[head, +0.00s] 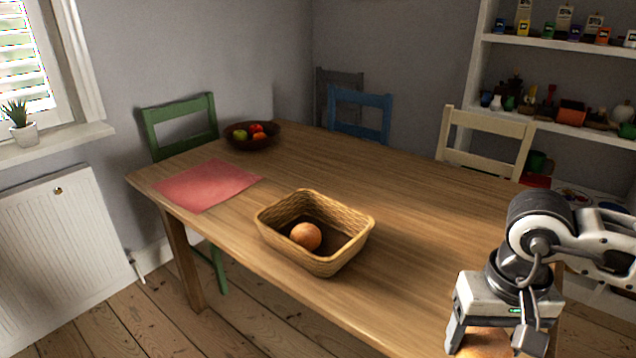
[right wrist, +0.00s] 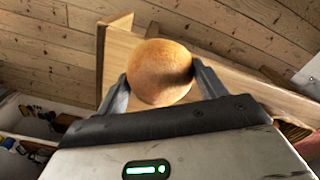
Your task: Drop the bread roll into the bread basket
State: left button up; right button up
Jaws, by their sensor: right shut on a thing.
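A tan wicker bread basket (head: 345,257) stands on the wooden table, near its front edge. One round bread roll (head: 306,236) lies inside it, at the left of its floor. My right gripper (head: 497,343) is at the bottom right of the head view, to the right of the basket and apart from it. It is shut on another round bread roll (head: 484,345), partly cut off by the frame's bottom edge. In the right wrist view this held roll (right wrist: 160,72) sits between the two fingers. My left gripper is not in view.
The table (head: 420,200) has a red placemat (head: 208,185) at left and a dark fruit bowl (head: 252,142) at the back. Green, blue and cream chairs stand around it. The tabletop right of the basket is clear. Shelves (head: 560,128) stand at the back right.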

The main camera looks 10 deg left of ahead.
aim_at(334, 245)
jog(key=u, duration=3.9)
jog(key=i, duration=0.1)
jog(key=z, duration=2.4)
jog(key=i, duration=0.8)
jog(key=z, duration=0.6)
jog(key=i, duration=0.75)
jog(key=z, duration=0.9)
